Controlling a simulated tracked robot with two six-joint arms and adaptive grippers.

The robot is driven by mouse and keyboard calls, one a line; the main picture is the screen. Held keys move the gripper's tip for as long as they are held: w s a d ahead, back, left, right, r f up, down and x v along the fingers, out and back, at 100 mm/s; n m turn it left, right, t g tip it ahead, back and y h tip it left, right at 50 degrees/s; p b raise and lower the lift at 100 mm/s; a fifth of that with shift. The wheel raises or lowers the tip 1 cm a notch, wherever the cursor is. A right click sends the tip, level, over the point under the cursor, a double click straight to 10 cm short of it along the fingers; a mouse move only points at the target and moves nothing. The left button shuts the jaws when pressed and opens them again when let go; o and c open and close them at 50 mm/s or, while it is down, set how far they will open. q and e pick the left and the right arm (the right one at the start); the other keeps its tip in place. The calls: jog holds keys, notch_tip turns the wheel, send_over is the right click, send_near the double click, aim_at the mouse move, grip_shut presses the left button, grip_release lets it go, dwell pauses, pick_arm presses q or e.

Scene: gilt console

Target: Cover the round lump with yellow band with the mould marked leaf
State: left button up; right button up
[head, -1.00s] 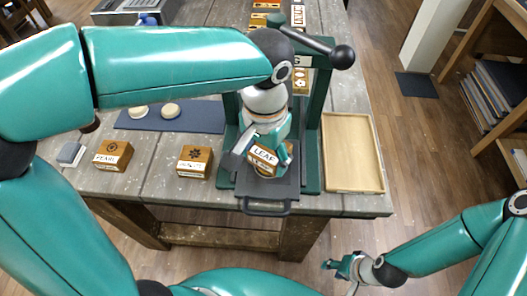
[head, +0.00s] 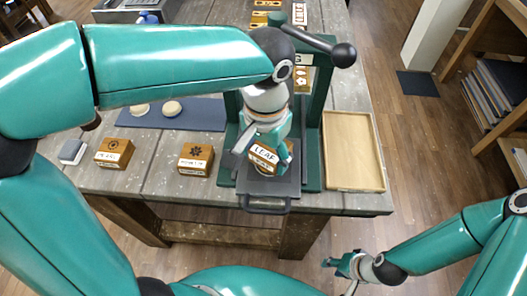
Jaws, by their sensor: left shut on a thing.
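The wooden mould marked leaf (head: 265,158) is in my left gripper (head: 268,147), which is shut on it. It is slightly tilted, over the dark sliding plate (head: 284,184) of the green press. A small pale edge shows just under the mould; the rest is hidden, so I cannot tell whether it is the lump with the yellow band or whether the mould touches it. Two pale round lumps (head: 172,108) lie on the dark blue mat (head: 197,119), with no yellow band visible. My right gripper (head: 346,264) is off the table at the lower right, its jaws too small to judge.
Two other wooden moulds, one marked pearl (head: 114,153) and another (head: 196,159), stand on the front of the table. A grey block (head: 72,151) is at the left edge. An empty wooden tray (head: 352,152) lies right of the press (head: 313,130), whose lever has a black knob (head: 343,55).

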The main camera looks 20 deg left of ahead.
pick_arm(q)
jog(key=shift+f+b, duration=0.3)
jog(key=shift+f, duration=0.3)
dwell(1.1)
dwell(0.7)
jog(key=o, duration=1.2)
jog(key=shift+o, duration=0.2)
notch_tip(320, 180, up, 10)
jog(key=shift+r, duration=0.95)
